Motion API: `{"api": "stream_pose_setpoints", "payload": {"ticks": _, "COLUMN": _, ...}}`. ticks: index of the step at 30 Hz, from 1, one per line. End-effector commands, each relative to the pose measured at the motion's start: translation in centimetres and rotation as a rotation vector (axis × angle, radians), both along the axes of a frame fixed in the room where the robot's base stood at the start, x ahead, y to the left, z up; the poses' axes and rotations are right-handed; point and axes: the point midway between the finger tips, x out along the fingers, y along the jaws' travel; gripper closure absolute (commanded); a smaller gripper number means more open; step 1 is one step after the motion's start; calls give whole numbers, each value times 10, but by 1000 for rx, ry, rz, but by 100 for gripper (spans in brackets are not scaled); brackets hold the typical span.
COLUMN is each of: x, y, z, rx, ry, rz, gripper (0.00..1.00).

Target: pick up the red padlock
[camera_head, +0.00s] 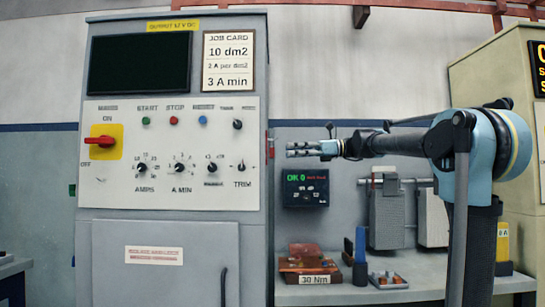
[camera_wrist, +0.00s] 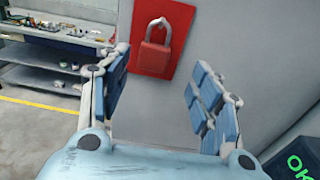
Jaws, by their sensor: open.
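The red padlock (camera_wrist: 153,58) with a pale metal shackle shows in the wrist view, upright against a red plate (camera_wrist: 180,22) on the grey side of a cabinet. In the head view only a thin red edge shows at the cabinet's right side, and I cannot make out the padlock there. My gripper (camera_head: 291,149) is open and points left toward that side in the head view. In the wrist view its blue fingers (camera_wrist: 160,73) stand apart, with the padlock beyond and between them. Nothing is between the fingers, and they appear clear of the padlock.
The tall grey control cabinet (camera_head: 172,265) has a red switch (camera_head: 101,141) and several knobs. A dark display box (camera_head: 305,188) with green text is below my gripper. A bench (camera_head: 440,283) holds a brown block (camera_head: 308,262) and a blue upright piece (camera_head: 360,258).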

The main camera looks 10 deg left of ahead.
Motion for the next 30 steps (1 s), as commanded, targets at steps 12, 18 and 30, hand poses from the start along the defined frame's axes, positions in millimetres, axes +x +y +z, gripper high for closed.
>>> {"api": "stream_pose_setpoints", "payload": {"ticks": 12, "x": -17, "y": 34, "z": 2, "rx": 0, "ry": 0, "rz": 2, "gripper": 42}}
{"api": "stream_pose_setpoints", "payload": {"ticks": 18, "x": -19, "y": 50, "z": 1, "rx": 0, "ry": 0, "rz": 0, "gripper": 42}}
{"api": "stream_pose_setpoints", "payload": {"ticks": 30, "x": -20, "y": 51, "z": 1, "rx": 0, "ry": 0, "rz": -1, "gripper": 69}}
